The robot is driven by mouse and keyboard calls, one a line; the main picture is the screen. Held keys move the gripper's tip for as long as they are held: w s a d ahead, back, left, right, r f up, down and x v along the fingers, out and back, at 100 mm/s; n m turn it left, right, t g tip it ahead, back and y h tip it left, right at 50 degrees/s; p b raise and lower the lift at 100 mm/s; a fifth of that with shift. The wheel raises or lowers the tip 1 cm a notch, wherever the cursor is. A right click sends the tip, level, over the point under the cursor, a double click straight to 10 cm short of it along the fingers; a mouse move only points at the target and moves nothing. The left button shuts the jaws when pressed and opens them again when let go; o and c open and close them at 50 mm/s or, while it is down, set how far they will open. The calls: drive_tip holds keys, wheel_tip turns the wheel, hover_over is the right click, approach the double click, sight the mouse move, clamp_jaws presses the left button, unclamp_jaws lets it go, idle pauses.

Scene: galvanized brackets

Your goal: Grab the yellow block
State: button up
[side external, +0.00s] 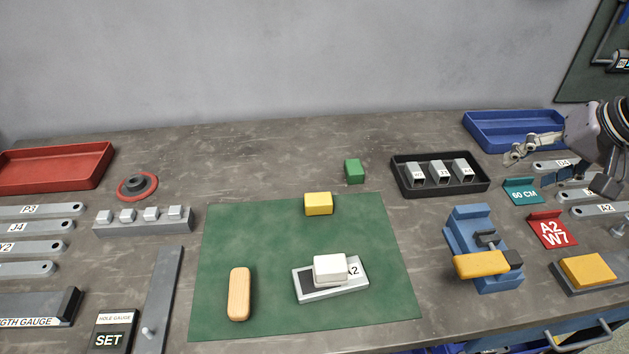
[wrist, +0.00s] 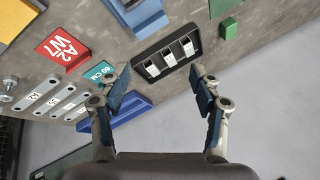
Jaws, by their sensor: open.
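The yellow block (side external: 318,204) sits at the back edge of the green mat (side external: 230,255) in the side external view. My gripper (side external: 535,165) is at the far right of the bench, raised near the blue tray and well apart from the yellow block. In the wrist view my gripper (wrist: 162,90) has its two fingers spread wide, with nothing between them.
A green block (side external: 354,171) stands behind the mat. A black tray (side external: 400,188) with metal parts lies between my gripper and the yellow block. A blue vise-like fixture (side external: 470,225) with a yellow handle stands nearer. A white block (side external: 330,268) and a wooden piece (side external: 239,293) are on the mat.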

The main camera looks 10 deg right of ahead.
drive_tip(key=w+a+m+g, duration=0.1)
drive_tip(key=w+a+m, duration=0.2)
drive_tip(key=w+a, duration=0.4)
drive_tip(key=m+g+y, duration=0.2)
drive_tip(key=m+g, duration=0.2)
drive_tip(key=m, duration=0.5)
approach(321, 198)
drive_tip(key=x, duration=0.3)
drive_tip(key=shift+w+f, duration=0.25)
drive_tip(key=shift+s+x, duration=0.15)
drive_tip(key=shift+x, duration=1.5)
drive_tip(key=shift+s+x, duration=0.15)
drive_tip(key=shift+x, duration=1.45)
drive_tip(key=shift+a, duration=0.1)
clamp_jaws()
